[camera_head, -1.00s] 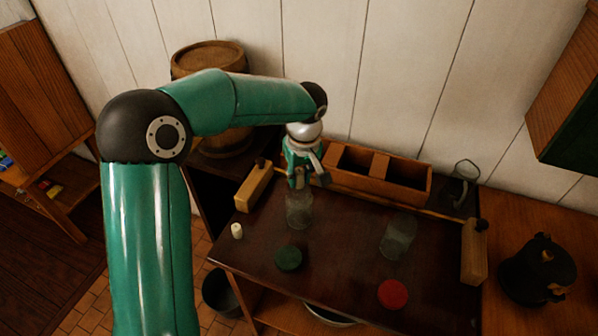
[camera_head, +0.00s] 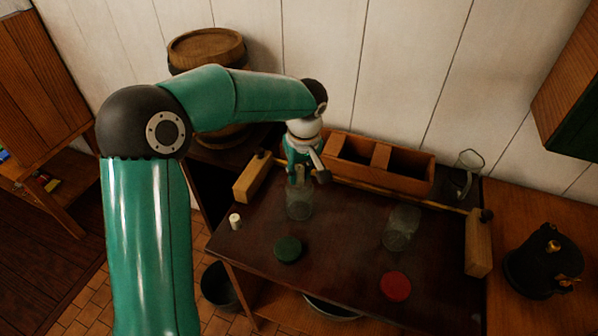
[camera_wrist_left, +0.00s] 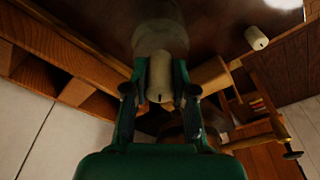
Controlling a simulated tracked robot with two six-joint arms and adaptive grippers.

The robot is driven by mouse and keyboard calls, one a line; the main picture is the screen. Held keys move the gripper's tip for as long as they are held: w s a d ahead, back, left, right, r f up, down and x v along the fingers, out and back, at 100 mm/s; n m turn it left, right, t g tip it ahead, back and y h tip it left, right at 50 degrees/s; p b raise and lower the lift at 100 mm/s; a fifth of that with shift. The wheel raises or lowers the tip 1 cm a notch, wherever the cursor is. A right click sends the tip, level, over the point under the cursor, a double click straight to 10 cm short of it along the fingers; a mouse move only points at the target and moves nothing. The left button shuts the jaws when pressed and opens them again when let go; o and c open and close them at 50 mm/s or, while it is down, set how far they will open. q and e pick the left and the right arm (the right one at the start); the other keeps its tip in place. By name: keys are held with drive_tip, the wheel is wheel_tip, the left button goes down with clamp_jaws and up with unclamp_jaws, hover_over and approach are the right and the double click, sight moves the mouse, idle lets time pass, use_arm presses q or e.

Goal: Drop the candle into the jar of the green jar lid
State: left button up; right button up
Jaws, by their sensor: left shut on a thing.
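My left gripper (camera_head: 302,172) is shut on a cream candle (camera_wrist_left: 160,76), held between its two fingers in the left wrist view. In the head view the gripper is just above the clear glass jar (camera_head: 299,207), and the candle's lower end is at or near the jar's mouth; I cannot tell whether it is inside. The jar shows blurred beyond the candle in the wrist view (camera_wrist_left: 160,37). The green jar lid (camera_head: 288,249) lies on the dark table in front of this jar. My right gripper is not in view.
A second candle (camera_head: 235,221) stands at the table's left edge. Another glass jar (camera_head: 401,229) stands right, with a red lid (camera_head: 395,286) in front. A wooden box (camera_head: 380,165) and a rail line the back. A glass pitcher (camera_head: 467,172) and a black kettle (camera_head: 543,264) are right.

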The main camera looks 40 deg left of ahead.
use_arm(q)
drive_tip(key=o, duration=1)
drive_tip(key=shift+r, duration=0.1)
drive_tip(key=r, duration=0.4)
drive_tip(key=d+r, duration=0.1)
drive_tip(key=r, duration=0.2)
drive_tip(key=s+r, duration=0.1)
drive_tip(key=r, duration=0.3)
drive_tip(key=shift+d+r, duration=0.3)
